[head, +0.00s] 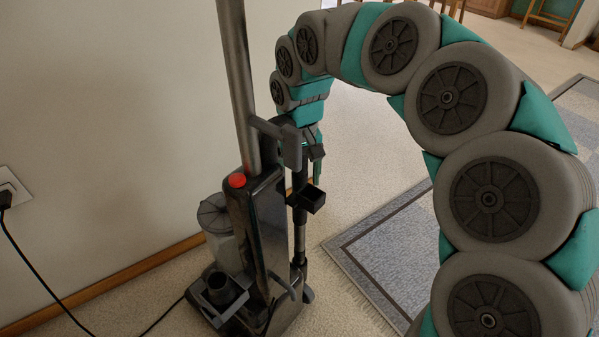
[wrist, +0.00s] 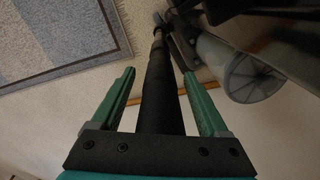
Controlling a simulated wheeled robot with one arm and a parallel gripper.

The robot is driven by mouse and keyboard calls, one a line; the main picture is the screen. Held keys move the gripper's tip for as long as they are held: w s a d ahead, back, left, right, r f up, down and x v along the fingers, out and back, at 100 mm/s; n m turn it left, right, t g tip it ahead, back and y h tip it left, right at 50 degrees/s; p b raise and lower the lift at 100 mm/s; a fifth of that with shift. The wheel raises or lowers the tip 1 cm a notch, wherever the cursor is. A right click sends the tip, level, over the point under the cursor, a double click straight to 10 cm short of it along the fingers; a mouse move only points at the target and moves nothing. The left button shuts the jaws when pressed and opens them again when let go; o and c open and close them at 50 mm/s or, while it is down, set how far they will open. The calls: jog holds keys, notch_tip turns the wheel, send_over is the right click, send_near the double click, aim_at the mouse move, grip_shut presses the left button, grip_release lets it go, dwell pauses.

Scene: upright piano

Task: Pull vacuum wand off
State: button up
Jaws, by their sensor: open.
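The upright vacuum (head: 262,230) stands on the carpet by the wall in the head view, with a red button on top and a clear canister on its left. The dark vacuum wand (head: 300,235) stands upright along its right side. My gripper (head: 314,165) is at the wand's upper part, partly hidden by the vacuum's bracket. In the wrist view my gripper (wrist: 160,76) is open, its green fingers on either side of the wand (wrist: 158,95), with a gap showing on both sides. The wand's far end runs to the vacuum's dark body.
A grey metal pole (head: 238,90) rises from the vacuum. A blue-grey rug (head: 385,250) lies to the right. A black cord (head: 50,285) runs from the wall outlet (head: 10,190) across the floor. The wall is close on the left.

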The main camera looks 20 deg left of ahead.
jog(key=shift+c, duration=0.4)
grip_shut()
dwell(0.9)
